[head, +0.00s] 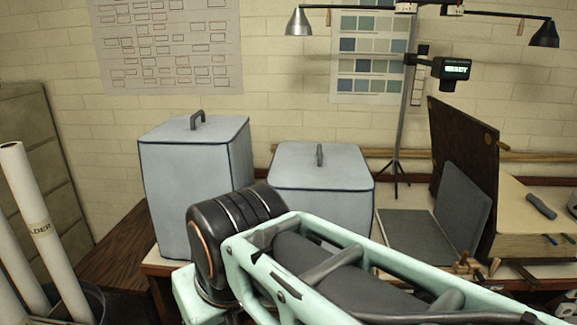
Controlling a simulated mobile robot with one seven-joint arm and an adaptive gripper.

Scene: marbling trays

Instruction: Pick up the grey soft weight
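A small dark grey elongated object (541,206) lies on a cream block or box at the far right in the head view. It may be the grey soft weight, but I cannot tell for sure. My mint-green and black arm crosses the lower middle of the view and hides part of the table. My gripper is not in view.
Two lidded grey-blue boxes, one tall (195,190) and one lower (320,185), stand behind my arm. An open grey folder-like case (415,235), a leaning dark board (462,165) and a lamp stand (403,120) are to the right. Paper rolls (45,235) stand at the left.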

